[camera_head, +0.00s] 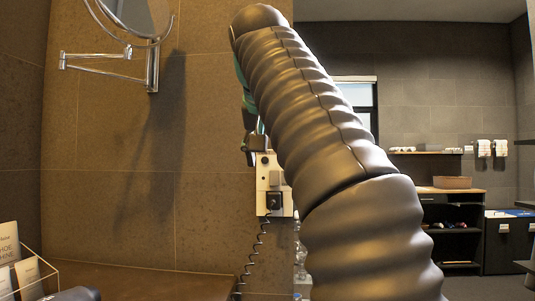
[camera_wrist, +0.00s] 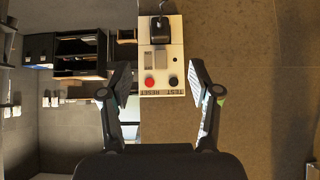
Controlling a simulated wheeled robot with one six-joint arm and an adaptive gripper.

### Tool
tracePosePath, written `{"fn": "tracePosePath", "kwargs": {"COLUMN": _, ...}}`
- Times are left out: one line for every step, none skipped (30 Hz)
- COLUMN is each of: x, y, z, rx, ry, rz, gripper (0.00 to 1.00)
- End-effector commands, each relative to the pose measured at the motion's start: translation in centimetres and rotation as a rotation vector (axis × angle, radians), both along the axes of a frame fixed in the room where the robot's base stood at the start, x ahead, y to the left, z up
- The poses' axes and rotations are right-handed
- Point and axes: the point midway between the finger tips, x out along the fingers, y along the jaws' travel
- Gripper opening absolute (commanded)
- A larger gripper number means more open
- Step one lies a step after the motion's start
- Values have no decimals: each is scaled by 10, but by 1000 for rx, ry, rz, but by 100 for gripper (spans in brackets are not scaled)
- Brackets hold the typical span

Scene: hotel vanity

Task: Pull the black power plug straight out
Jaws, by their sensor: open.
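The black power plug (camera_wrist: 159,31) sits in a pale wall outlet panel (camera_wrist: 160,58) at the top middle of the wrist view. A cord leaves the plug at the picture's top edge. The panel carries a red button, a black button and upside-down TEST and RESET lettering. My gripper (camera_wrist: 158,80) is open and empty. Its fingers stand apart at either side of the panel's button end, with the plug beyond them. In the head view the plug (camera_head: 274,201) is low on the panel (camera_head: 263,180), and my arm hides part of the panel's surroundings.
A coiled black cord (camera_head: 251,258) hangs below the panel. A round mirror on a wall bracket (camera_head: 152,70) juts out at upper left. A brown counter (camera_head: 150,284) with a card holder (camera_head: 30,276) lies below. Shelves (camera_head: 455,225) stand at the far right.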

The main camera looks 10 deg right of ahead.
Motion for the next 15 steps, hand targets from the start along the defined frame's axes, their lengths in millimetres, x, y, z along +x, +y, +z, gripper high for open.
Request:
{"fn": "tracePosePath", "kwargs": {"x": 1, "y": 0, "z": 1, "rx": 2, "ry": -2, "rz": -3, "gripper": 62}}
{"fn": "tracePosePath", "kwargs": {"x": 1, "y": 0, "z": 1, "rx": 2, "ry": -3, "rz": -4, "gripper": 62}}
{"fn": "tracePosePath", "kwargs": {"x": 2, "y": 0, "z": 0, "rx": 3, "ry": -3, "rz": -5, "gripper": 62}}
{"fn": "tracePosePath", "kwargs": {"x": 3, "y": -1, "z": -1, "rx": 2, "ry": -3, "rz": -6, "gripper": 62}}
{"fn": "tracePosePath", "kwargs": {"x": 4, "y": -1, "z": -2, "rx": 2, "ry": -4, "rz": -6, "gripper": 62}}
{"fn": "tracePosePath", "kwargs": {"x": 6, "y": -2, "z": -4, "rx": 2, "ry": -3, "rz": -6, "gripper": 62}}
{"fn": "tracePosePath", "kwargs": {"x": 8, "y": -3, "z": -6, "rx": 1, "ry": -1, "rz": -6, "gripper": 62}}
{"fn": "tracePosePath", "kwargs": {"x": 10, "y": -3, "z": -9, "rx": 1, "ry": -2, "rz": -6, "gripper": 62}}
{"fn": "tracePosePath", "kwargs": {"x": 13, "y": -4, "z": -12, "rx": 0, "ry": -1, "rz": -6, "gripper": 62}}
{"fn": "tracePosePath", "kwargs": {"x": 16, "y": -5, "z": -15, "rx": 1, "ry": -1, "rz": -6, "gripper": 62}}
{"fn": "tracePosePath", "kwargs": {"x": 18, "y": -6, "z": -17, "rx": 1, "ry": -1, "rz": -6, "gripper": 62}}
{"fn": "tracePosePath", "kwargs": {"x": 23, "y": -8, "z": -22, "rx": 1, "ry": 0, "rz": -6, "gripper": 62}}
{"fn": "tracePosePath", "kwargs": {"x": 26, "y": -9, "z": -26, "rx": 1, "ry": 0, "rz": -6, "gripper": 62}}
{"fn": "tracePosePath", "kwargs": {"x": 30, "y": -10, "z": -30, "rx": 1, "ry": -1, "rz": -6, "gripper": 62}}
{"fn": "tracePosePath", "kwargs": {"x": 34, "y": -11, "z": -35, "rx": 1, "ry": 0, "rz": -6, "gripper": 62}}
